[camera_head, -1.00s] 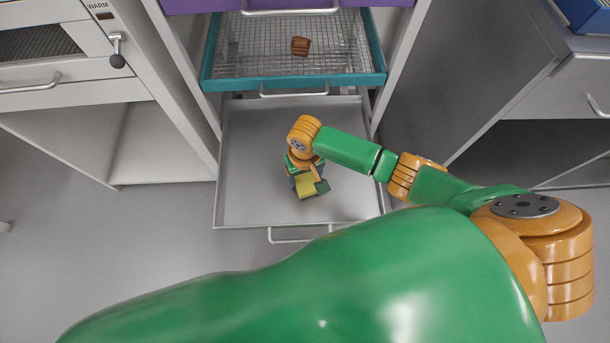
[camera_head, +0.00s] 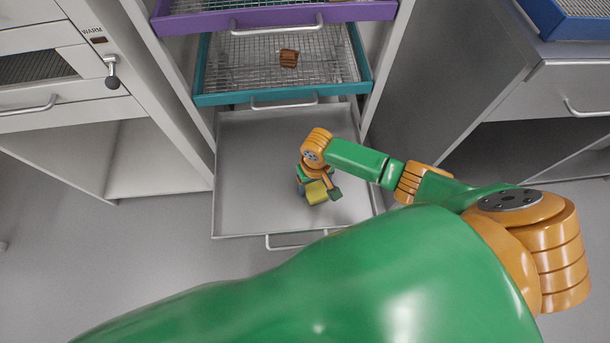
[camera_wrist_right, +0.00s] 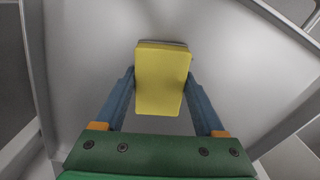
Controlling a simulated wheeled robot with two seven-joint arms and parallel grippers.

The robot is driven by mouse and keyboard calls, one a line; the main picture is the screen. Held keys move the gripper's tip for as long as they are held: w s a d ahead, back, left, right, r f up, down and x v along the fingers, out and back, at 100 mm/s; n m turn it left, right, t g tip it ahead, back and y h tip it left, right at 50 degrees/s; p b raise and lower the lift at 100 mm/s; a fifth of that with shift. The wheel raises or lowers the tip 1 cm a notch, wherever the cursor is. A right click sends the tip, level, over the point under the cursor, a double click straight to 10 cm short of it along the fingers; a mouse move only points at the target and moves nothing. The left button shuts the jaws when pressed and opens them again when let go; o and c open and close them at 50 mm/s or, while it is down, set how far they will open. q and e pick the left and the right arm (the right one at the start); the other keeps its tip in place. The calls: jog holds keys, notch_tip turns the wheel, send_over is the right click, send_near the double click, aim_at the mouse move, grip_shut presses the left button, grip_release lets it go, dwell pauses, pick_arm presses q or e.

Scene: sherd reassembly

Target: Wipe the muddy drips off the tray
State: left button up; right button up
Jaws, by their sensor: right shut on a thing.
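The grey metal tray (camera_head: 250,215) is pulled out low in the middle of the head view, and its bare floor fills most of the right wrist view (camera_wrist_right: 85,45). I can make out no muddy drips on the parts that show. My right gripper (camera_wrist_right: 160,88) is shut on a yellow sponge (camera_wrist_right: 160,75), a block with a thin grey layer at its far edge. In the head view the sponge (camera_head: 317,193) is over the right half of the tray; whether it touches the floor I cannot tell. My left gripper is not in view.
Above the tray is a teal-framed wire rack (camera_head: 235,97) with a brown sherd (camera_head: 289,58) on it. A purple-framed rack (camera_head: 270,20) is above that. Cabinet sides flank the tray. Its left half is clear.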

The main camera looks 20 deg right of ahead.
jog(key=shift+w+d+f+b, duration=0.15)
jog(key=shift+w+f+b, duration=0.15)
jog(key=shift+w+b, duration=0.4)
jog(key=shift+w+r, duration=0.1)
jog(key=shift+w, duration=0.05)
jog(key=shift+w+a, duration=0.3)
jog(key=shift+a, duration=0.65)
jog(key=shift+w+a, duration=0.25)
jog(key=shift+a, duration=0.7)
jog(key=shift+w+d+b, duration=0.15)
jog(key=shift+w+b, duration=0.3)
jog(key=shift+b, duration=0.3)
jog(key=shift+w+d, duration=0.1)
jog(key=shift+w, duration=0.1)
jog(key=shift+s+d+r+p, duration=0.15)
jog(key=shift+d+r+p, duration=0.05)
jog(key=shift+d+p, duration=0.3)
jog(key=d+p, duration=0.2)
jog(key=shift+s+d, duration=0.4)
jog(key=shift+d+f, duration=0.15)
